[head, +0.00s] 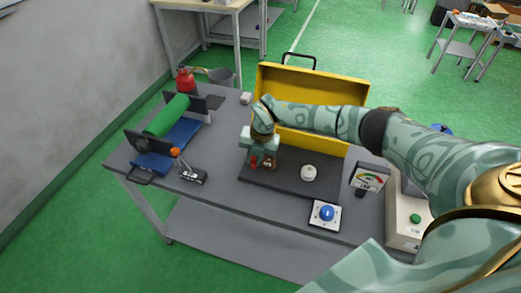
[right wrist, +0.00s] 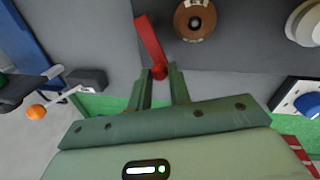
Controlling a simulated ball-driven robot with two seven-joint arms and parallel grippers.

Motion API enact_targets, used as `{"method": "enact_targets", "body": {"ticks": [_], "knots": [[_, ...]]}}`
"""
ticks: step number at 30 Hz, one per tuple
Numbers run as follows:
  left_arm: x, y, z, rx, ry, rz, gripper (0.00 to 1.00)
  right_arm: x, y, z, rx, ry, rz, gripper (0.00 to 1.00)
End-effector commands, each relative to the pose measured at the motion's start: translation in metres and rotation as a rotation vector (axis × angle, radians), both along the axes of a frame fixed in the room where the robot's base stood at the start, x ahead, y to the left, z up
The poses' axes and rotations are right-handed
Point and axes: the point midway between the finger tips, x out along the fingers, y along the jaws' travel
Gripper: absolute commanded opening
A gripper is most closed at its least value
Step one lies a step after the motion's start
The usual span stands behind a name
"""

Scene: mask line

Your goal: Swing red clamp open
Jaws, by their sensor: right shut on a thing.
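The red clamp (right wrist: 149,40) is a flat red bar with a round red end, on the dark plate; in the head view it shows as a small red piece (head: 254,161) below my right gripper (head: 259,155). In the right wrist view, the fingers of my right gripper (right wrist: 160,76) are close on either side of the red round end and shut on it. The bar points away from the fingers, leaning a little left. The fingers partly hide the red end. My left gripper is not in view.
A brown round part (right wrist: 195,20) sits right beside the clamp. A white knob (head: 309,173), a blue button box (head: 325,214) and a gauge (head: 369,178) lie to the right. A yellow open lid (head: 310,88) stands behind. A green roller (head: 167,114) and an orange-tipped lever (head: 176,153) are left.

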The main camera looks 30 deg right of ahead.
Motion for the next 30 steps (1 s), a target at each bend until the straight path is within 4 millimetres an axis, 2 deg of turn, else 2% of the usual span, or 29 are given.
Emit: {"method": "enact_targets", "body": {"ticks": [1, 3, 12, 19, 30], "knots": [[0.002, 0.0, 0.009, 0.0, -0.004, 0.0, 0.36, 0.001, 0.003, 0.006, 0.002, -0.003, -0.038, 0.0], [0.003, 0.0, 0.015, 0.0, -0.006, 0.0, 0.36, 0.003, 0.006, 0.005, 0.001, -0.002, -0.095, 0.0], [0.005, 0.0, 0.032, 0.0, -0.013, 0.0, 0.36, 0.009, 0.013, 0.003, 0.001, -0.003, -0.284, 0.0], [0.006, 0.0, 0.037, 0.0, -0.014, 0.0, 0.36, 0.012, 0.016, 0.002, 0.002, -0.002, -0.357, 0.0], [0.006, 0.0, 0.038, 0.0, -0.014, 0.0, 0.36, 0.013, 0.016, 0.001, 0.0, -0.004, -0.378, 0.0]]}}
